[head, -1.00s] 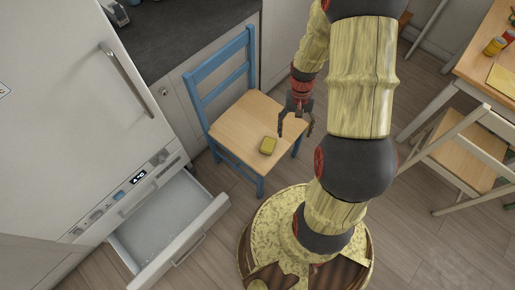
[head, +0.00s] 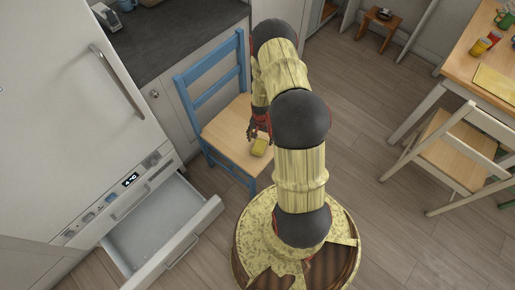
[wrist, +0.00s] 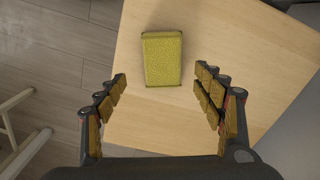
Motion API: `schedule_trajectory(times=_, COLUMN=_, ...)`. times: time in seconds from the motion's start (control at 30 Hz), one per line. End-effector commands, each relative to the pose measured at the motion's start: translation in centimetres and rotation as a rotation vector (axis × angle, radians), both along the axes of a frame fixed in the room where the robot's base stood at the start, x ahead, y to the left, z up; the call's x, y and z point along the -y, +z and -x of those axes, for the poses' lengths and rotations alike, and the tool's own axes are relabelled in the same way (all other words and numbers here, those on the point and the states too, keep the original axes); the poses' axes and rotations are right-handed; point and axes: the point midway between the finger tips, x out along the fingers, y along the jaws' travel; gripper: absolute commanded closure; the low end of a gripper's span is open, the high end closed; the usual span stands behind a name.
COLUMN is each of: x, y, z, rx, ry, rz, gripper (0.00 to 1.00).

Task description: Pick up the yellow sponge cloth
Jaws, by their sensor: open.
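The yellow sponge cloth (head: 260,148) is a small yellow block lying on the wooden seat of the blue chair. In the wrist view the sponge cloth (wrist: 162,59) lies flat near the seat's edge, fully visible. My gripper (wrist: 160,82) is open and empty, its fingers spread wider than the cloth. The cloth shows just beyond the gap between the fingertips, not between the fingers. In the head view my gripper (head: 258,132) is over the seat beside the cloth, partly hidden by my arm.
The blue chair (head: 210,85) has its slatted backrest beside the grey cabinets. An open drawer (head: 160,228) juts from the white appliance at left. A wooden table (head: 468,70) and a light chair (head: 455,150) stand at right. Floor between them is free.

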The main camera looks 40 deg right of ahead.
Motion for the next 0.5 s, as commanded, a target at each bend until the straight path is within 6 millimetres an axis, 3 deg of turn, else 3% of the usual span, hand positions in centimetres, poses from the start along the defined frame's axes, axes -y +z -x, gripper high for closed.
schedule_trajectory(times=0.27, x=-0.3, y=-2.6, z=-0.1, rx=-0.002, ry=0.003, rz=-0.001, gripper=0.32)
schedule_trajectory(times=0.5, x=-0.8, y=-6.1, z=-0.2, rx=-0.003, ry=0.003, rz=-0.002, gripper=0.32)
